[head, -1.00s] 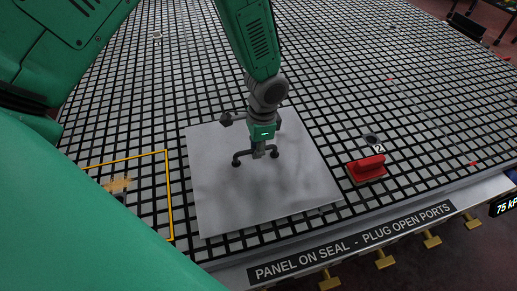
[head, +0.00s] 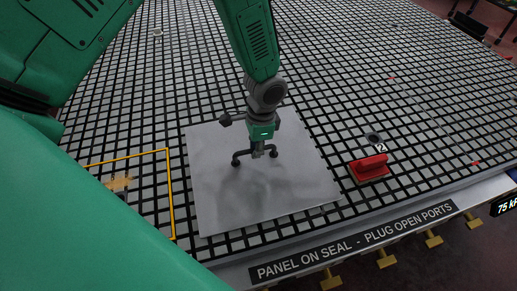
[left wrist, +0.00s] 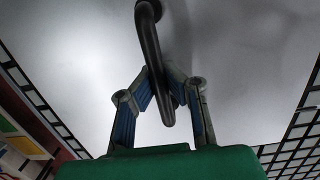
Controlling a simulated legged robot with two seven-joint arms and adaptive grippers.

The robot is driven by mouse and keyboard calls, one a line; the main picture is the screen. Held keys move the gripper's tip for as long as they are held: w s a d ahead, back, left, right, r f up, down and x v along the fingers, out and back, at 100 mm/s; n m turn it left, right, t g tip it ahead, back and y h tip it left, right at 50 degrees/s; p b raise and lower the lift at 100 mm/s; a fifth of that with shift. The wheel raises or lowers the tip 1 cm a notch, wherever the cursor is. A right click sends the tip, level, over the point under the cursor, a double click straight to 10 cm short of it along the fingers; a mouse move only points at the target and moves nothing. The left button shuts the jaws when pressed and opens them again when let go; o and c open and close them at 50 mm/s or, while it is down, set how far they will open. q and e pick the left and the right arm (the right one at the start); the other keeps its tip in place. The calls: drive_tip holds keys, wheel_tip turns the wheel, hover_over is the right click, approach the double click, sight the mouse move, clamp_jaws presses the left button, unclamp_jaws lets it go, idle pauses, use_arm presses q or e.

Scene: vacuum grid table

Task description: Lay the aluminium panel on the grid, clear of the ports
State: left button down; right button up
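The aluminium panel (head: 225,205) is a flat grey square over the front part of the grid table. I cannot tell whether it touches the grid. A dark bar handle (head: 240,154) stands on its upper face. My left gripper (head: 259,152) points down at the handle's middle. In the left wrist view, my left gripper's fingers (left wrist: 161,88) close around the dark handle (left wrist: 149,45), with the grey panel (left wrist: 80,55) behind. A dark round port (head: 375,138) marked 2 lies right of the panel, apart from it. My right gripper is not in view.
A red block with a grip (head: 369,169) sits close to the panel's right edge. A yellow outline (head: 171,195) with a brown patch (head: 121,183) lies just left of the panel. The grid (head: 400,110) behind is mostly clear. A sign runs along the front edge.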

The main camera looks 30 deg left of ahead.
use_arm(q)
drive_tip(key=shift+a+f, duration=0.2)
drive_tip(key=shift+a, duration=0.25)
drive_tip(key=c, duration=1.6)
unclamp_jaws()
drive_tip(key=shift+c, duration=0.2)
drive_tip(key=shift+d+r, duration=0.1)
drive_tip(key=shift+d, duration=0.4)
drive_tip(key=shift+d+r, duration=0.1)
drive_tip(key=shift+r, duration=0.1)
wheel_tip(320, 180, up, 11)
drive_tip(key=w, duration=0.1)
drive_tip(key=shift+d+r, duration=0.15)
drive_tip(key=shift+d, duration=0.25)
